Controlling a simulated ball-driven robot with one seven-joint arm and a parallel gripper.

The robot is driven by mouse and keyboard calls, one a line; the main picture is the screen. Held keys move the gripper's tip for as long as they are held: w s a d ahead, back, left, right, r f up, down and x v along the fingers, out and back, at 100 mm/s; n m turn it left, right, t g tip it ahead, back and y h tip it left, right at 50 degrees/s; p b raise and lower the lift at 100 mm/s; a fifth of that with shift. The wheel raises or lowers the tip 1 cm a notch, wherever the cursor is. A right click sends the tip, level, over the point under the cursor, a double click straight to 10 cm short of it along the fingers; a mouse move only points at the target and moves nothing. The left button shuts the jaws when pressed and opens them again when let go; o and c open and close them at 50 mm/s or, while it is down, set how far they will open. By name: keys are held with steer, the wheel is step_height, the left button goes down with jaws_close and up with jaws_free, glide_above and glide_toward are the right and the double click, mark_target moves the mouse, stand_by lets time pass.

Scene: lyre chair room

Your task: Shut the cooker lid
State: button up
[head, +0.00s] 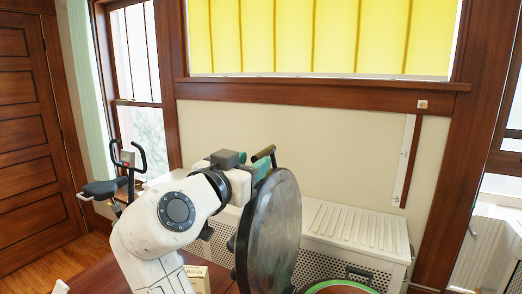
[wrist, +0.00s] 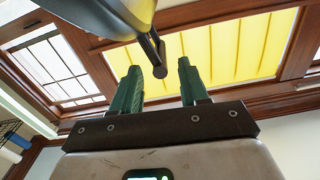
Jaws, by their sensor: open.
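The cooker lid (head: 275,232) is a dark round disc that stands nearly upright, open, in the head view. The cooker (head: 340,287) shows only as a green-edged rim at the bottom, right of the lid. My gripper (wrist: 160,75) has green fingers and is open. In the wrist view the lid (wrist: 98,18) is a dark shape overhead, and its black bar handle (wrist: 150,46) reaches down so that its end appears between the fingertips. I cannot tell whether they touch. In the head view my gripper is behind the lid's upper left edge, its fingertips partly hidden.
A wooden table top (head: 85,268) lies below, with a small box (head: 197,280) beside my arm. A white radiator cover (head: 352,226) stands along the wall behind the lid. An exercise bike (head: 103,190) stands at the left by the window.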

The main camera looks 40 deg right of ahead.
steer(key=shift+p+x, duration=0.6)
steer(key=shift+x, duration=1.75)
jaws_close()
